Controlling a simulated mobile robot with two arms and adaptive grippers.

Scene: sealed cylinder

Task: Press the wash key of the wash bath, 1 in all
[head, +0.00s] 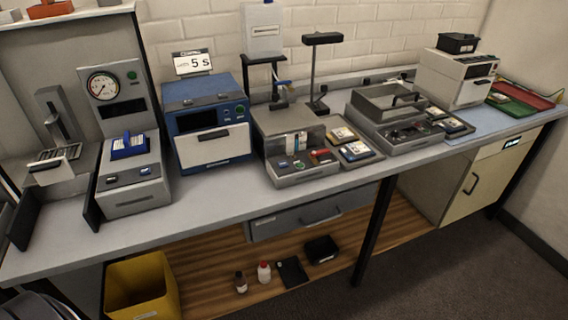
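No label that I can read names the wash bath. One candidate is the grey open-topped unit (290,182) at the middle of the bench, with a small green key, a red part and pale upright items. Another is the grey box with a raised, handled cover (376,101) to its right. The blue unit (190,122) with a pale front door stands left of the middle, under a sign reading 5 s (194,63). The wash key itself is too small to make out. Neither of my grippers is in view.
A gauge unit (102,86) with a blue rack (130,146) stands at the left. A cream machine (452,80) and red and green trays (518,100) are at the right. A yellow bin (142,287) and bottles (264,272) sit below. The bench's front strip is clear.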

